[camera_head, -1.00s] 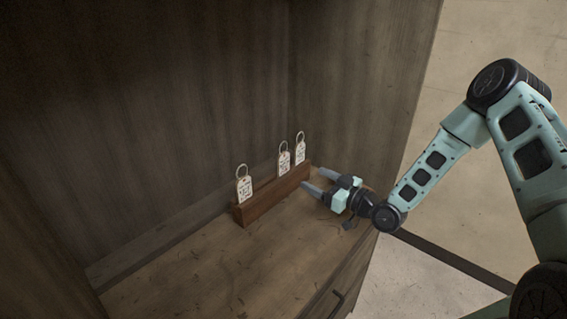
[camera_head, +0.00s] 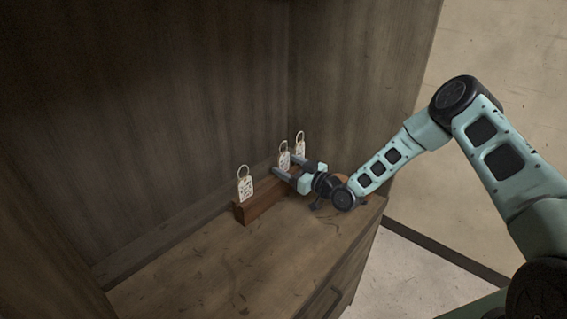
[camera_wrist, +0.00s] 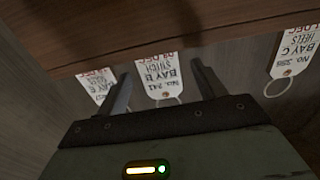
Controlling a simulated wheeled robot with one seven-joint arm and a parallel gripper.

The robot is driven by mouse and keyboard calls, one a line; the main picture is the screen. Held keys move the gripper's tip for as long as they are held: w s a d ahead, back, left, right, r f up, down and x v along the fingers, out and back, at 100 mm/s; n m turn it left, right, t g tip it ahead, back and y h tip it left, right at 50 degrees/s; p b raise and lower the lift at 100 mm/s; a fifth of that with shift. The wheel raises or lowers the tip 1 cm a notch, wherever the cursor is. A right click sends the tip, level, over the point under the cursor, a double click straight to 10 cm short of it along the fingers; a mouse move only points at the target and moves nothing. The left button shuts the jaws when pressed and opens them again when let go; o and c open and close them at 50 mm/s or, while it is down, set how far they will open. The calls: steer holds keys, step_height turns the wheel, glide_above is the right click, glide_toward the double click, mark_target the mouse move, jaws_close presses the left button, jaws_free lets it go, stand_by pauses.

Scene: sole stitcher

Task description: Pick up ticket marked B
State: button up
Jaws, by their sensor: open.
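The ticket marked B (camera_wrist: 159,76) is a white tag with a ring, reading "BAY B" upside down in the wrist view. It is the middle ticket (camera_head: 284,158) in the head view, standing in a brown wooden rack (camera_head: 257,207). My gripper (camera_wrist: 161,76) is open, with one finger on each side of ticket B in the wrist view. In the head view my gripper (camera_head: 281,166) is at the rack's front, its fingertips close to the middle ticket. I cannot tell whether either finger touches it.
The ticket marked C (camera_wrist: 294,52) is well to the right in the wrist view. Another ticket (camera_wrist: 97,86) is close on the left, partly hidden by a finger. The rack stands on a wooden shelf (camera_head: 235,265) with dark walls behind; the front is clear.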

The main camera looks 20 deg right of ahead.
steer(key=c, duration=1.1)
steer(key=shift+o, duration=0.2)
